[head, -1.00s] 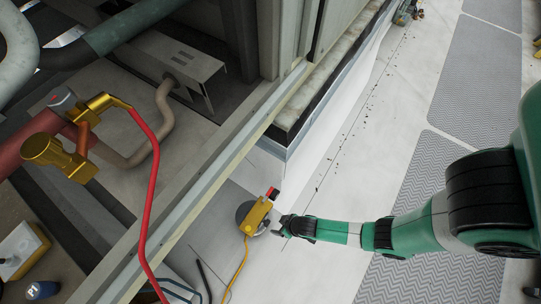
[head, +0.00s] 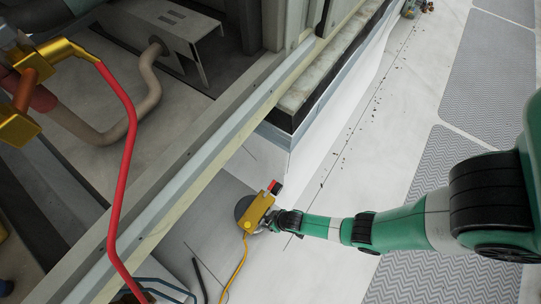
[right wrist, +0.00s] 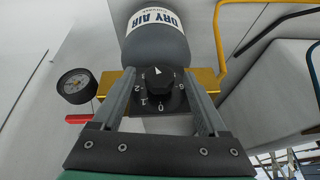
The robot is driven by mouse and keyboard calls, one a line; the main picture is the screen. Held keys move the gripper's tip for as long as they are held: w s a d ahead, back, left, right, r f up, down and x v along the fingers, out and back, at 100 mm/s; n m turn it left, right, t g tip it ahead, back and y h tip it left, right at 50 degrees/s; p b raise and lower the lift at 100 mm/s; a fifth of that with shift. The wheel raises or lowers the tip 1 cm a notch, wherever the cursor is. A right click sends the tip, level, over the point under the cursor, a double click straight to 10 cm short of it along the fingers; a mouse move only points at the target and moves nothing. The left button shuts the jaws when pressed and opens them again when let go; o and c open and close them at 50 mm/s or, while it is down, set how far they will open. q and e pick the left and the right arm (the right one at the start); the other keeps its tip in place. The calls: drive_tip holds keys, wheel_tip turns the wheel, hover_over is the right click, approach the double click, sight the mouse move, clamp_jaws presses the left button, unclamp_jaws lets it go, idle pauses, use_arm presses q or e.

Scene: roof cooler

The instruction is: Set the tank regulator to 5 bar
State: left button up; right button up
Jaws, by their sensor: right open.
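The tank regulator is a yellow block (head: 258,213) on a grey tank (head: 243,206), low in the middle of the head view. In the right wrist view the tank (right wrist: 158,45) reads "DRY AIR". The regulator's black knob (right wrist: 158,84) has a white pointer toward the tank side. Its dial plate (right wrist: 178,100) shows 0, 1 and 2; other marks are hard to read. A round gauge (right wrist: 76,86) sits at left; its reading is too small to tell. My right gripper (right wrist: 159,75) is open, its fingers on either side of the knob; contact is unclear. My left gripper is out of view.
A yellow hose (head: 239,268) runs down from the regulator. A red part (right wrist: 79,119) lies beside the left finger in the right wrist view. A rail (head: 190,165) and a red hose (head: 124,180) are to the left.

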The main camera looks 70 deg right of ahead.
drive_tip(key=shift+c, duration=0.2)
clamp_jaws()
drive_tip(key=shift+s+d, duration=0.1)
drive_tip(key=y, duration=0.1)
drive_tip(key=t+y, duration=0.1)
drive_tip(key=y, duration=0.1)
drive_tip(key=m+y, duration=0.1)
drive_tip(key=y, duration=0.1)
drive_tip(key=shift+d+f+b, duration=0.1)
drive_tip(key=shift+d+b, duration=0.2)
drive_tip(key=shift+b, duration=0.1)
drive_tip(key=shift+o, duration=0.2)
unclamp_jaws()
